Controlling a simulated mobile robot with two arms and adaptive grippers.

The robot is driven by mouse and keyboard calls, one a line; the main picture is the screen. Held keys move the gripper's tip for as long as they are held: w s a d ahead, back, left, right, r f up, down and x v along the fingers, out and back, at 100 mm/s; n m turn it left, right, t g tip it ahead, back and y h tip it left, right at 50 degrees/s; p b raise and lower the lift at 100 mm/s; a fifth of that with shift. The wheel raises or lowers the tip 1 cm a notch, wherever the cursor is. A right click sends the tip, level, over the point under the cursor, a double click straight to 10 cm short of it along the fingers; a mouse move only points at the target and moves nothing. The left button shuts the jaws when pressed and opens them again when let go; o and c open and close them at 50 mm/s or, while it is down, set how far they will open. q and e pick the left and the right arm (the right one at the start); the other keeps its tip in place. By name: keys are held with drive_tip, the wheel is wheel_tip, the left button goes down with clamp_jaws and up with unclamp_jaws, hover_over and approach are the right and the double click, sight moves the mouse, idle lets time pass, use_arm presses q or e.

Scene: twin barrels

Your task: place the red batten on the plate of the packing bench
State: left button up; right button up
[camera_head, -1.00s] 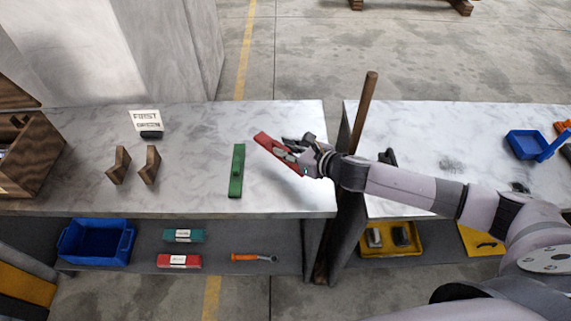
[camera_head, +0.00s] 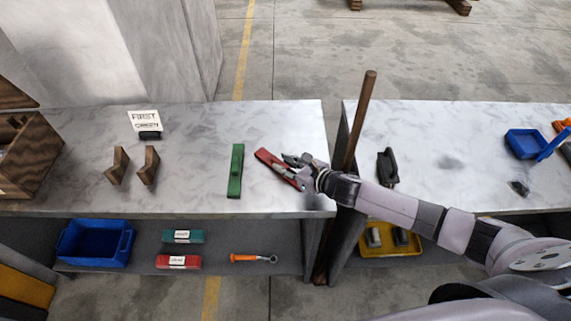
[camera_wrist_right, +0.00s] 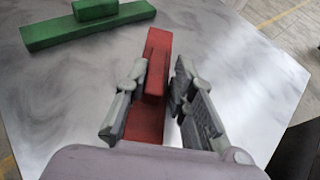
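The red batten (camera_head: 276,167) is a narrow bar with a raised block on top. It is low over the left bench top (camera_head: 205,190), slanted in the head view; whether it touches the surface I cannot tell. My left gripper is not in view.
A sign (camera_head: 145,122) and two wooden blocks (camera_head: 117,166) stand left on the bench. A wooden post (camera_head: 360,120) rises at the gap between benches. A blue bin (camera_head: 97,243) is on the shelf below. The bench between blocks and green batten is clear.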

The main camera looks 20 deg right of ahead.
drive_tip(key=o, duration=0.4)
drive_tip(key=shift+c, duration=0.2)
drive_tip(key=shift+r, duration=0.2)
drive_tip(key=shift+s+d, duration=0.15)
drive_tip(key=shift+s, duration=0.1)
drive_tip(key=b+v, duration=0.1)
drive_tip(key=v, duration=0.9)
drive_tip(key=shift+s+b, duration=0.15)
drive_tip(key=shift+b, duration=0.25)
drive_tip(key=shift+s+d+r, duration=0.3)
drive_tip(key=shift+s+r, duration=0.1)
drive_tip(key=shift+s, duration=0.05)
